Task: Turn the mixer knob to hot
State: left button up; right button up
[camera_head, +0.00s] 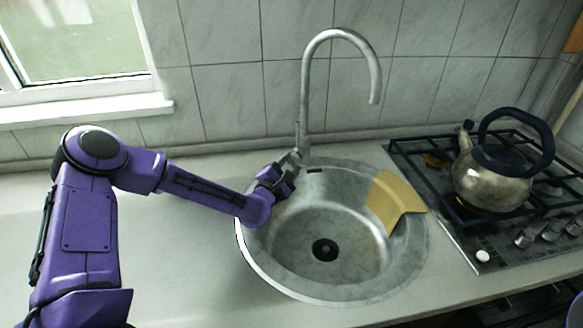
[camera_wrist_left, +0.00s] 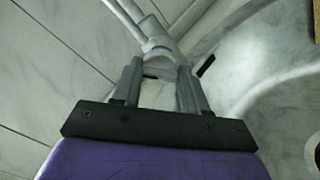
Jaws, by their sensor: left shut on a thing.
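The tall silver mixer tap (camera_head: 305,90) stands at the back left edge of the round metal sink (camera_head: 250,262), its curved spout reaching over to the right. My left gripper (camera_head: 289,168) is at the base of the tap, shut on the mixer knob (camera_head: 297,158). In the left wrist view the two grey fingers of the gripper (camera_wrist_left: 160,92) are on both sides of the pale knob (camera_wrist_left: 158,60), with the tap body above it. The fingers partly hide the knob.
A yellow-brown cloth (camera_head: 393,203) hangs over the sink's right rim. A metal kettle (camera_head: 492,180) stands on the gas hob (camera_head: 440,190) to the right. The tiled wall (camera_head: 225,100) is close behind the tap. The counter (camera_head: 175,255) left of the sink is clear.

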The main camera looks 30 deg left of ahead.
pick_arm(q)
jog(key=shift+r, duration=0.1)
jog(key=o, duration=1)
jog(key=shift+w, duration=0.1)
jog(key=shift+o, duration=0.2)
jog(key=shift+s, duration=0.45)
jog(key=s, duration=0.9)
jog(key=shift+s+d+b, duration=0.25)
jog(key=shift+s+b, duration=0.1)
jog(key=shift+b, duration=0.05)
